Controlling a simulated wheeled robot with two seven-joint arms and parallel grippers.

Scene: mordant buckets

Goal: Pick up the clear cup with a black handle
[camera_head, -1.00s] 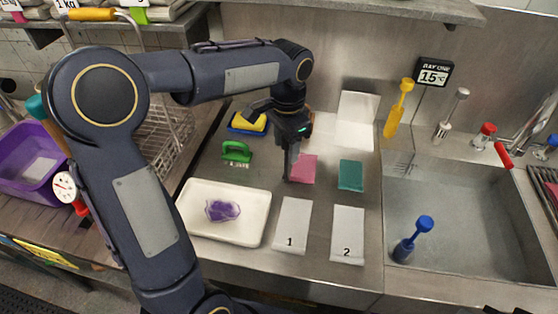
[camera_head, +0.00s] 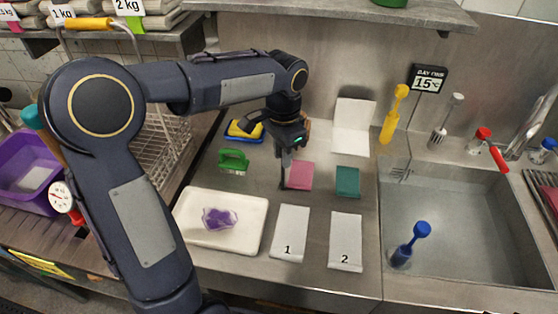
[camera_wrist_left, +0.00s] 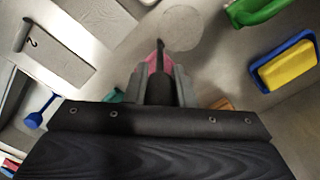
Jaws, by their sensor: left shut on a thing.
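My left gripper (camera_head: 287,153) points down over the counter beside a pink sponge (camera_head: 299,175). In the left wrist view its fingers (camera_wrist_left: 160,72) are closed on a thin black handle (camera_wrist_left: 160,54). A pale, round, see-through shape (camera_wrist_left: 182,30) shows just past the handle; it looks like the clear cup. The cup's body is hard to make out in the head view, where only a dark strip (camera_head: 285,172) shows below the fingers. I cannot tell whether the cup touches the counter. My right gripper is out of view.
A white tray (camera_head: 185,238) holds a purple thing (camera_head: 219,218). A teal sponge (camera_head: 347,181) and cards marked 1 (camera_head: 290,230) and 2 (camera_head: 346,238) lie nearby. A green-handled brush (camera_head: 233,160) is left. A sink (camera_head: 450,220) with a blue tool (camera_head: 411,245) is right.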

